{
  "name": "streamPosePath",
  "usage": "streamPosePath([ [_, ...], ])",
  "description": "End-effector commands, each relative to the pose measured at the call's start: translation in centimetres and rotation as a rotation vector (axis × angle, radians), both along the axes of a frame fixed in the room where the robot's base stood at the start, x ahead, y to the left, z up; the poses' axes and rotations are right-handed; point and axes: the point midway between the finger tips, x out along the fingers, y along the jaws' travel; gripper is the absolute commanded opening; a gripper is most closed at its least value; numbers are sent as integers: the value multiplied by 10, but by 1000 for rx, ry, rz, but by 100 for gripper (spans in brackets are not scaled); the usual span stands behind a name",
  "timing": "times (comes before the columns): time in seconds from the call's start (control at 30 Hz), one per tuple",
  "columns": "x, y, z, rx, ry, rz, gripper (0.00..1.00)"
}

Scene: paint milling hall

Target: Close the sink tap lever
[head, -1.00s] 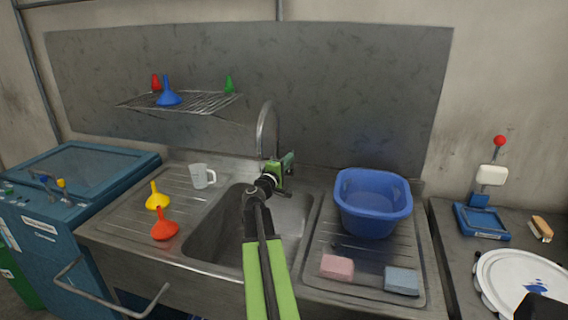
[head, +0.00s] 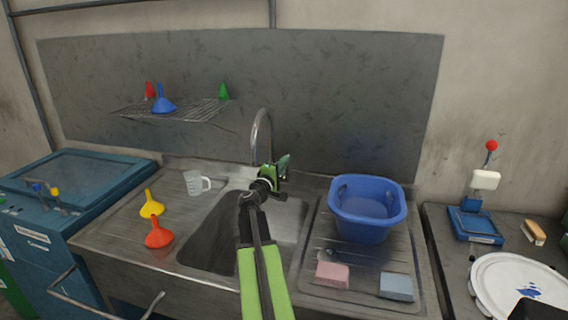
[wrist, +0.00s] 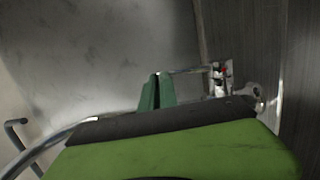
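The sink tap shows in the head view as a tall curved metal spout (head: 262,132) at the back of the sink basin. My gripper (head: 284,164) is just right of the spout's lower part, and it and my wrist hide the tap's base there. In the wrist view the two dark green fingers of my gripper (wrist: 157,92) stand side by side with only a thin seam between them, and hold nothing visible. Right of them is a small metal fitting with a red mark (wrist: 222,78). I cannot tell for certain whether it is the tap lever, or whether my fingers touch it.
A blue tub (head: 366,207) stands on the right drainboard, with a pink sponge (head: 332,274) and a blue-grey sponge (head: 396,287) before it. A clear jug (head: 194,183), a yellow funnel (head: 152,206) and a red funnel (head: 159,235) stand on the left. A wire shelf (head: 190,108) holds funnels.

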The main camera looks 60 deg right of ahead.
Motion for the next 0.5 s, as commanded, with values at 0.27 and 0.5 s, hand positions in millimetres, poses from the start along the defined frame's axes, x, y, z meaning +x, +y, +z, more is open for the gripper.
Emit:
streamPosePath([
  [0.27,-9,82,5,-3,-5,4,0],
  [0.5,-14,127,5,-1,-5,2,0],
])
